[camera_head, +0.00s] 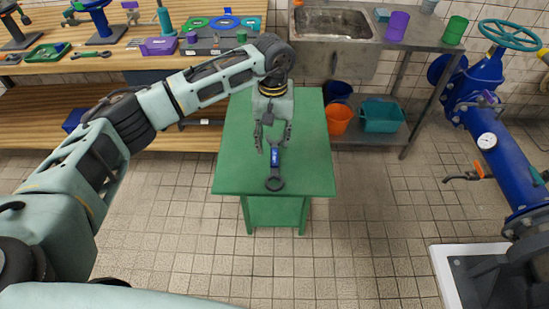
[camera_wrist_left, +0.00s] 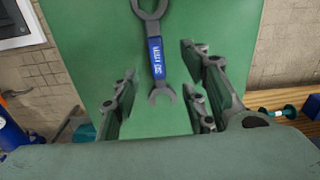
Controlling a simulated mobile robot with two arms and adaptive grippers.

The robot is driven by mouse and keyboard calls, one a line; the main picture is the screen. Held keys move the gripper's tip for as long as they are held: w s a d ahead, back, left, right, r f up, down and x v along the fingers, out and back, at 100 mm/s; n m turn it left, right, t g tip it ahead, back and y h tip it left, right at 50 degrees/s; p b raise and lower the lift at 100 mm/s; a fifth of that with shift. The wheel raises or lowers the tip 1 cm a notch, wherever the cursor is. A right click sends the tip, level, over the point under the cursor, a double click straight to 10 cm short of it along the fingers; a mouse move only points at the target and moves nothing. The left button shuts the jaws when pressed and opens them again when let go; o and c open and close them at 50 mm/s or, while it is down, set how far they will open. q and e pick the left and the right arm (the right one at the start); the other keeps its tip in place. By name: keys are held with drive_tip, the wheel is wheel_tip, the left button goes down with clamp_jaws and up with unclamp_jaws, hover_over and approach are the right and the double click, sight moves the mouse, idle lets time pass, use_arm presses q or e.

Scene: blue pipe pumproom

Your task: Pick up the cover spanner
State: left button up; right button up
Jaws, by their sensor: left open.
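The cover spanner (camera_head: 274,172) is dark grey with a blue labelled handle. It lies on the green table (camera_head: 235,165), its ring end toward me and its open jaw end toward the gripper. My left gripper (camera_head: 273,143) is open above the table, at the spanner's far end. In the left wrist view the spanner (camera_wrist_left: 155,55) runs between and beyond the open fingers (camera_wrist_left: 165,100), with no finger seen touching it. The exact height of the fingers above the spanner is hard to tell. My right gripper is not in view.
A wooden workbench (camera_head: 120,75) with tools stands behind on the left. A sink (camera_head: 335,25) is at the back, with an orange bucket (camera_head: 339,119) and a teal tub (camera_head: 382,115) below. Blue piping (camera_head: 510,160) stands at the right. Tiled floor around the table's front is clear.

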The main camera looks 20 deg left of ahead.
sight(275, 156)
use_arm(q)
drive_tip(key=f+p, duration=0.1)
drive_tip(key=f, duration=0.2)
drive_tip(key=f+p, duration=0.1)
drive_tip(key=f, duration=0.2)
drive_tip(key=shift+d+f, duration=0.2)
drive_tip(key=shift+f, duration=0.25)
clamp_jaws()
drive_tip(key=shift+w, duration=0.1)
